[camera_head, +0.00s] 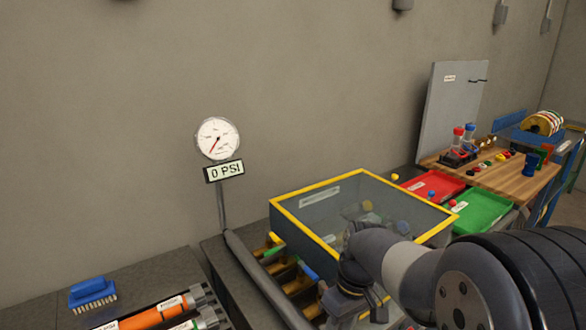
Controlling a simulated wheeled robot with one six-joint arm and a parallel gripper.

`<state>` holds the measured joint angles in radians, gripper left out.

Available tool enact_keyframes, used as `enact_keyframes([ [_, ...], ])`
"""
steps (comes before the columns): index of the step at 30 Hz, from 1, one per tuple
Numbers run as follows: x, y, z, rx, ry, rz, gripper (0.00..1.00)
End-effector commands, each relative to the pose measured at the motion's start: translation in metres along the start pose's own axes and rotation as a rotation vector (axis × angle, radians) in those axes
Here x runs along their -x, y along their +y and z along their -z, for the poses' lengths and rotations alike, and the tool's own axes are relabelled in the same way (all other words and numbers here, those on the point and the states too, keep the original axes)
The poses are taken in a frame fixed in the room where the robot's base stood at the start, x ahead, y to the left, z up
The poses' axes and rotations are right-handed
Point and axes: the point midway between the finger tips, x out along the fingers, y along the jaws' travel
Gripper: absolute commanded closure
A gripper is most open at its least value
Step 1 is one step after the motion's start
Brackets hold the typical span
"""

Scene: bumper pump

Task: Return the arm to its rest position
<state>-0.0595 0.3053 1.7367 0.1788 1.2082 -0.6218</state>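My arm reaches in from the lower right corner, in front of a yellow-rimmed box with clear walls (300,212). My gripper (350,306) is at the lower middle, pointing down near the box's front side. Its fingers are not clear, so I cannot tell whether it is open or shut or holds anything. Behind the box's left side stands a round gauge (217,138) with a red needle, above a display (224,171) reading 0 PSI.
A red tray (432,187) and a green tray (482,212) lie right of the box. Beyond is a wooden table (500,178) with bottles and small parts. A blue brush (92,290) and an orange cylinder (152,315) lie at lower left. A grey wall stands behind.

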Motion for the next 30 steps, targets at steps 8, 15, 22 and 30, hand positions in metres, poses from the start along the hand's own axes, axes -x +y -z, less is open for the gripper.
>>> enact_keyframes([
  [8,-0.021,-0.001,0.000,-0.018,0.004,0.000,0.63],
  [15,-0.021,-0.001,0.000,-0.031,0.006,0.000,0.63],
  [22,-0.021,-0.001,0.000,-0.017,0.003,0.000,0.63],
  [30,0.016,0.001,0.001,0.000,0.005,-0.002,0.63],
])
